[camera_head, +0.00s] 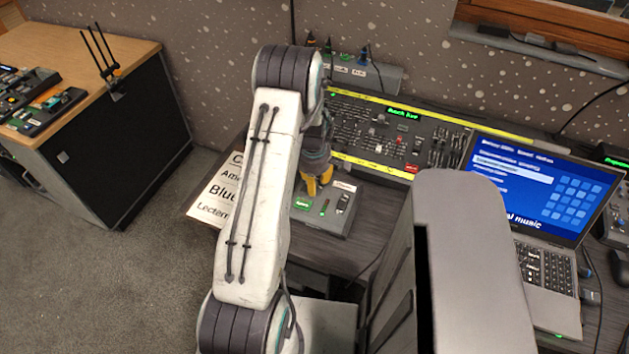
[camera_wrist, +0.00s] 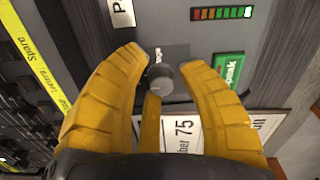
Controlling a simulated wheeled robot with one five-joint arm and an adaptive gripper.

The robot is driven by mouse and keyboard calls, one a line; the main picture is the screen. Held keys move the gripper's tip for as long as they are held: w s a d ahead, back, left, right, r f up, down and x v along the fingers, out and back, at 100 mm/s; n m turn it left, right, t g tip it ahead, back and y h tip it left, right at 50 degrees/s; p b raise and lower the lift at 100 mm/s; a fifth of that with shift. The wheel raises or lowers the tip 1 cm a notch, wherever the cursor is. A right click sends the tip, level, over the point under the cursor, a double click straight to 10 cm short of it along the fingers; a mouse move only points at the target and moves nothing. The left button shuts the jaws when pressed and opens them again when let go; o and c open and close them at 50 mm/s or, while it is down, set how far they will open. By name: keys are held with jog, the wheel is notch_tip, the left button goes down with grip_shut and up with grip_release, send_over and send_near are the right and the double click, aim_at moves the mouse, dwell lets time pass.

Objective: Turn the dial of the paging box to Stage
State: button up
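The paging box (camera_head: 322,220) is a small grey unit on the desk, with a green button and a strip of small lights on its top. In the wrist view its dial (camera_wrist: 160,82) is a round dark knob; its setting is not readable. My gripper (camera_head: 318,184) points down over the box's left part and hides the dial in the head view. In the wrist view the yellow fingers of my gripper (camera_wrist: 164,55) are open, one on each side of the dial. I cannot tell whether either finger touches it.
A lighting console (camera_head: 385,135) with yellow edges stands behind the box. A printed card (camera_head: 212,192) lies left of it, and a laptop (camera_head: 535,185) stands to the right. A lit green button (camera_wrist: 229,69) lies close to the right finger.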

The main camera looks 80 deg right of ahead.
grip_shut()
jog(key=shift+f, duration=0.1)
jog(key=b, duration=0.3)
jog(key=shift+f+m, duration=0.25)
jog(key=shift+m, duration=0.15)
jog(key=shift+b, duration=0.6)
jog(key=shift+a+r+m+b, duration=0.1)
jog(key=shift+r+m+b, duration=0.1)
jog(key=shift+m+b, duration=0.25)
jog(key=shift+c, duration=0.2)
grip_release()
jog(key=shift+r, duration=0.1)
